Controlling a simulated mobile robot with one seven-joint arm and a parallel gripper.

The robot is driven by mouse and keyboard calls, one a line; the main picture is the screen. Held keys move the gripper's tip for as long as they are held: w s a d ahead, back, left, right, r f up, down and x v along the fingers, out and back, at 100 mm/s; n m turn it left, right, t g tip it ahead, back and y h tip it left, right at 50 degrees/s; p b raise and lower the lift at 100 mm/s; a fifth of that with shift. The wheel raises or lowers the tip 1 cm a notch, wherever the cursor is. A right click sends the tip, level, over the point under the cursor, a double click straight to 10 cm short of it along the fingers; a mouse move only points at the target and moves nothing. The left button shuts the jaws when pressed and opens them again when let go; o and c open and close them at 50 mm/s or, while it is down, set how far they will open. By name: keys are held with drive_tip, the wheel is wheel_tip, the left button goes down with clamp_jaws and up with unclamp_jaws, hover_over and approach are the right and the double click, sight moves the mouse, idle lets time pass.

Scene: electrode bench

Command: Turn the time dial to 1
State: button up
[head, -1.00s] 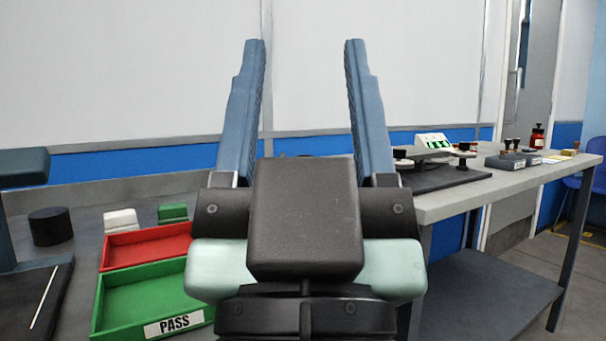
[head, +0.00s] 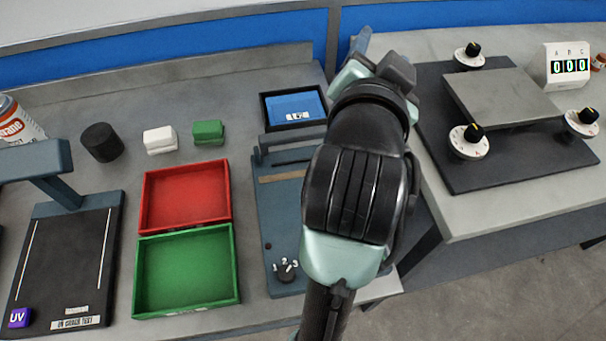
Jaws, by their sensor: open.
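A small black dial (head: 287,272) marked 1, 2 and 3 sits at the front of a blue-grey device (head: 282,222) in the middle of the head view. Its pointer is too small to read for sure. My gripper (head: 378,52) is beyond the device's far right corner, well away from the dial. It is open and appears empty, with one blue finger showing and the other mostly hidden by its own body. My arm covers the right part of the device.
Red (head: 228,195) and green trays (head: 236,270) lie left of the device. A black plate (head: 440,150) with several white-skirted knobs and an A B C display (head: 567,65) reading 000 is on the right bench. A dark stand (head: 65,255) is at left. A gap separates the benches.

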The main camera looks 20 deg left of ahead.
wheel_tip(320, 180, down, 3)
drive_tip(key=s+a+m+g+p, duration=0.2)
drive_tip(key=g+p, duration=0.3)
drive_tip(key=p, duration=0.3)
drive_tip(key=m+g+h+p, duration=0.2)
drive_tip(key=m+g+p, duration=0.3)
drive_tip(key=g+p, duration=1)
approach(286, 272)
drive_tip(key=s+f+t+p, duration=0.1)
drive_tip(key=f, duration=0.1)
drive_tip(key=s+f+t+p, duration=0.1)
drive_tip(key=f+p, duration=0.1)
drive_tip(key=f, duration=0.1)
drive_tip(key=s+f+t+p, duration=0.1)
drive_tip(key=f+t, duration=0.1)
drive_tip(key=f, duration=0.1)
drive_tip(key=shift+s+d, duration=0.15)
drive_tip(key=shift+s, duration=0.05)
clamp_jaws()
